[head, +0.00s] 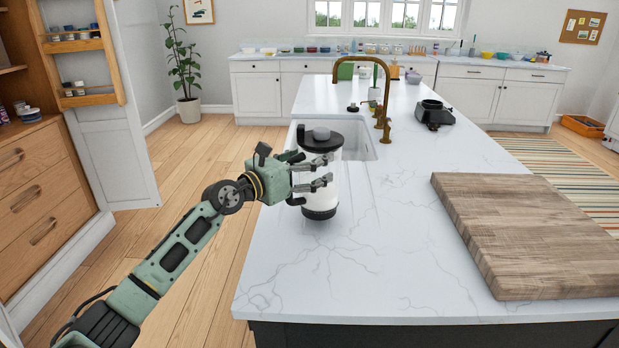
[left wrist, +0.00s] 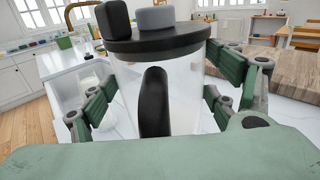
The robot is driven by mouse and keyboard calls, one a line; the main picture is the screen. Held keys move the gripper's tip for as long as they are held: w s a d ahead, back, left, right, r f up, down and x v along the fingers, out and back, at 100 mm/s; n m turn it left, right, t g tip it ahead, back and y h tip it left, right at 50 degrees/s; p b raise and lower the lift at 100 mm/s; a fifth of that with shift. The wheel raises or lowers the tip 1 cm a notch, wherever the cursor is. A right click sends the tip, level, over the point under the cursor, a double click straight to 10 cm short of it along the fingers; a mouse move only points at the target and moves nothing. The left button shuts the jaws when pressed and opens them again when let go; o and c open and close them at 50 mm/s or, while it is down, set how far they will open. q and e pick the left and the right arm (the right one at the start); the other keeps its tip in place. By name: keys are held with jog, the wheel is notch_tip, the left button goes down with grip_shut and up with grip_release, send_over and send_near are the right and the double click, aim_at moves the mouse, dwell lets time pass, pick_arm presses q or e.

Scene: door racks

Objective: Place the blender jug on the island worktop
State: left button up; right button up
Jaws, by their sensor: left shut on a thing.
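The blender jug (head: 321,180) is clear with a black lid, a grey cap and a black base. It is upright at the near end of the island worktop (head: 300,262), in front of the sink. My left gripper (head: 322,183) is shut around the jug's body from the left. In the left wrist view the jug (left wrist: 190,85) fills the middle, with its dark handle towards the camera and green fingers (left wrist: 165,95) on both sides. I cannot tell whether the jug's base touches the worktop. My right gripper is not in view.
A thick wooden board (head: 535,228) lies to the right on the worktop. Behind the jug are the sink (head: 362,143) and a brass tap (head: 383,100). A black appliance base (head: 433,114) stands further back on the right. The marble between jug and board is clear.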

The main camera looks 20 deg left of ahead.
aim_at(304, 177)
pick_arm(q)
notch_tip(304, 177, down, 3)
jog(key=shift+f, duration=0.1)
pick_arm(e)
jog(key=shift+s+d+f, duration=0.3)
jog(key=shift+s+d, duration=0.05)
pick_arm(q)
jog(key=shift+f+b, duration=0.1)
jog(key=shift+b, duration=0.25)
jog(key=o, duration=2.1)
jog(key=shift+s+f, duration=0.1)
jog(key=shift+f, duration=0.05)
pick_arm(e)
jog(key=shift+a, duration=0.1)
